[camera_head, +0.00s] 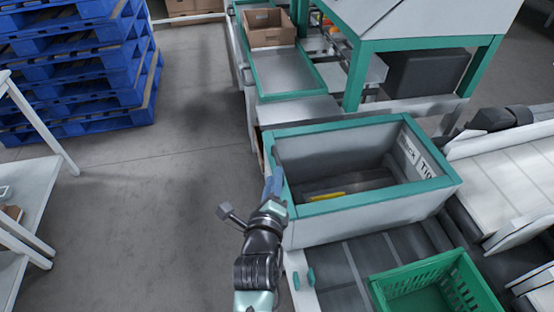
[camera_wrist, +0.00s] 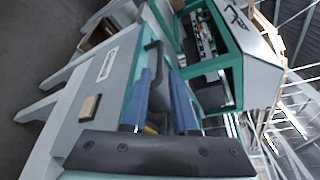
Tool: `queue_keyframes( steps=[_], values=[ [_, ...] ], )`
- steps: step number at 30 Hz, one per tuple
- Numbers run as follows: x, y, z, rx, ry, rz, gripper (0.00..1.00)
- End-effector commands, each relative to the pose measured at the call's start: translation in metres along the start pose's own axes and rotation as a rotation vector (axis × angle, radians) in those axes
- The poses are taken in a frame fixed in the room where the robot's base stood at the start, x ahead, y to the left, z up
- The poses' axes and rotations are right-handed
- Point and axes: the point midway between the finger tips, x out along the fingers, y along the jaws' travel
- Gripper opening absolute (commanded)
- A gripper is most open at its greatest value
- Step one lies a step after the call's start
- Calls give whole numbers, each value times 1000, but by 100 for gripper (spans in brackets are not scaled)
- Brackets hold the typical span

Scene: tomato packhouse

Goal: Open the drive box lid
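My gripper (camera_head: 273,185) is at the left rim of a grey box with a teal frame (camera_head: 385,195). The box's top is open, and I cannot tell whether it is the drive box or where the lid is. In the wrist view my gripper (camera_wrist: 162,102) has its two blue fingers apart, with a gap between them. A dark bar, perhaps a handle (camera_wrist: 154,58), shows near the fingertips beside the teal edge. I cannot tell whether the fingers touch it.
A yellow piece (camera_head: 323,197) lies inside the box. A green crate (camera_head: 378,292) stands at lower right, near white conveyors (camera_head: 500,180). A teal-framed machine (camera_head: 360,70) with a cardboard box (camera_head: 268,38) is behind. Blue pallets (camera_head: 75,70) stand at left; the floor between is clear.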

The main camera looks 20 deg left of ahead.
Motion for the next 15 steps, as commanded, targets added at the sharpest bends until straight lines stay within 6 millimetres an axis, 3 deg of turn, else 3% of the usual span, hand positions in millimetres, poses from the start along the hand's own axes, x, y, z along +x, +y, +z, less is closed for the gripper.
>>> queue_keyframes(
  steps=[6,15],
  values=[
    [38,-1,0,1,0,-2,27],
    [69,0,0,0,-1,-2,27]
  ],
)
